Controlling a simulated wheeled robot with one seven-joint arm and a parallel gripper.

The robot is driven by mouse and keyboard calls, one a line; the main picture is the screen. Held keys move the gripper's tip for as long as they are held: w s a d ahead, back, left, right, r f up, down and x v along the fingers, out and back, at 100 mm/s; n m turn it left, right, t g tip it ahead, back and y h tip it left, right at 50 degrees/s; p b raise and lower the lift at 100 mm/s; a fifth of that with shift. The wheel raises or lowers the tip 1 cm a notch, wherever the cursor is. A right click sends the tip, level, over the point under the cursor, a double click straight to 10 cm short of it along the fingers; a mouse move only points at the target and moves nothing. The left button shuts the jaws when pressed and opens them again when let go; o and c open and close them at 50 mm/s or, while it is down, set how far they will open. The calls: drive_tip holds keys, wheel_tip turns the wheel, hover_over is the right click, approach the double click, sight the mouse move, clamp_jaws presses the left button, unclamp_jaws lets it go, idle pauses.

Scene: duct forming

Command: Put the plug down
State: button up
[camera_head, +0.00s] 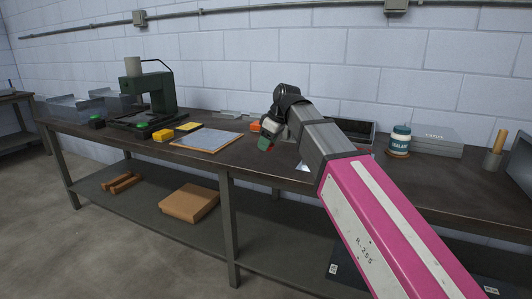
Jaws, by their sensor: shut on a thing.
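My gripper (268,136) is over the workbench, at the end of my dark and magenta arm. It is shut on a small piece with green and red on it, which I take to be the plug (264,145). The piece is small in the picture and partly covered by the gripper, so its full shape is hidden. I cannot tell whether it touches the bench top (240,158).
A green bench machine (160,95) stands at the left. A flat framed panel (207,139) and a yellow block (163,135) lie nearer. An orange item (255,126) is just behind my gripper. A sealant jar (400,138) and a grey case (436,138) stand at the right.

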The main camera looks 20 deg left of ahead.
hover_over(267, 163)
drive_tip(key=d, duration=0.1)
wheel_tip(267, 163, down, 7)
drive_tip(key=shift+s+d+r, duration=0.1)
drive_tip(key=shift+s+r, duration=0.05)
drive_tip(key=shift+r, duration=0.05)
drive_tip(key=shift+f, duration=2.1)
drive_tip(key=shift+f, duration=0.15)
drive_tip(key=o, duration=0.9)
drive_tip(key=v, duration=1.2)
